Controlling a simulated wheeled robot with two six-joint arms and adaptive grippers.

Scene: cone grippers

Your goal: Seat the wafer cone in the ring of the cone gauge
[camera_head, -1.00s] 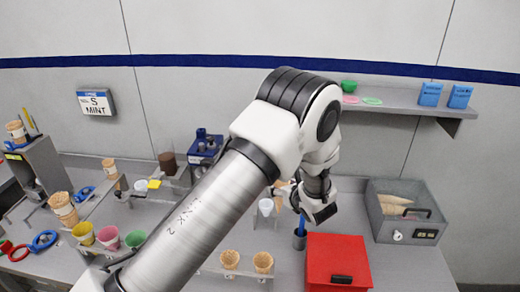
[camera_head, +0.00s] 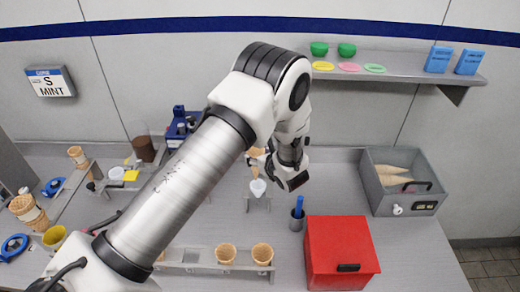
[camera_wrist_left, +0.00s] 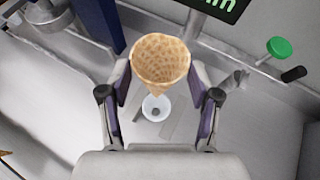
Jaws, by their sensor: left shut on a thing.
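The wafer cone (camera_wrist_left: 160,62) stands mouth up between the fingers of my left gripper (camera_wrist_left: 160,95), which is shut on it. In the head view, the left gripper (camera_head: 275,165) is partly hidden by its own wrist, and only a bit of the cone (camera_head: 256,153) shows. A small white ring-like cup (camera_wrist_left: 156,108), which looks like the ring of the cone gauge, lies under the cone's tip in the wrist view. It also shows in the head view (camera_head: 258,187) on a grey stand. I cannot tell whether tip and ring touch. My right gripper is not in view.
A red box (camera_head: 340,250) and a grey cup with a blue handle (camera_head: 297,217) stand right of the ring. A rack (camera_head: 195,258) with wafer cups is in front. A grey bin (camera_head: 400,185) stands at the right. A dark display with green characters (camera_wrist_left: 222,8) is close above the cone.

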